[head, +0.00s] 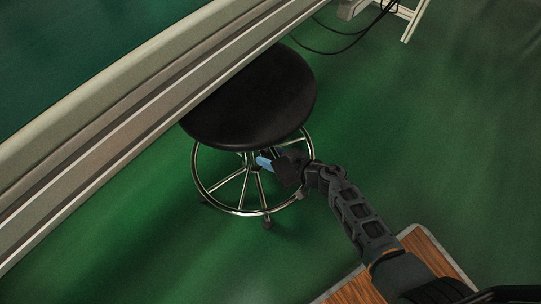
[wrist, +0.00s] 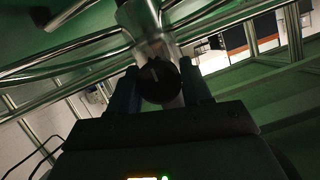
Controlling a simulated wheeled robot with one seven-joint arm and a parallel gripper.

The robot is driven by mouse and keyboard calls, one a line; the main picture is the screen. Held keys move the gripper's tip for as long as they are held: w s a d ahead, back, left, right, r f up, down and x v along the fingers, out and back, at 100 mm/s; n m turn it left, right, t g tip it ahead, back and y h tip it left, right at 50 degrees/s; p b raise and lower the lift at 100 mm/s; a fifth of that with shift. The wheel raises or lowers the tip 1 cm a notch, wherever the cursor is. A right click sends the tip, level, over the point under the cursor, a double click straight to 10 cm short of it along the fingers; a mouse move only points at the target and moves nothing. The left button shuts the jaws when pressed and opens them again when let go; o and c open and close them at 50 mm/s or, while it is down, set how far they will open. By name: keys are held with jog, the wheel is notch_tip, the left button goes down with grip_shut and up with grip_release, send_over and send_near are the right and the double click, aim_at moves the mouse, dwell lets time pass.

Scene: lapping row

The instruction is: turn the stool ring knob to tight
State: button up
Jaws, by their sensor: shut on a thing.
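The stool has a round black seat (head: 255,98) and a chrome foot ring (head: 238,213) with spokes below it. In the wrist view the round black knob (wrist: 158,80) sits on the stool's clear-looking collar at the central column (wrist: 142,18). My gripper (wrist: 160,88) has one finger on each side of the knob and is shut on it. A pale mark shows on the knob's face, but its setting is too small to read. In the head view my gripper (head: 265,162) reaches under the seat to the column, and the knob is hidden there.
A long pale bench edge (head: 130,120) crosses the upper left, over part of the seat. A wooden top (head: 440,262) is at the lower right near my arm. Black cables (head: 345,50) lie at the top. Green floor to the right is clear.

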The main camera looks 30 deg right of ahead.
jog(key=shift+c, duration=0.7)
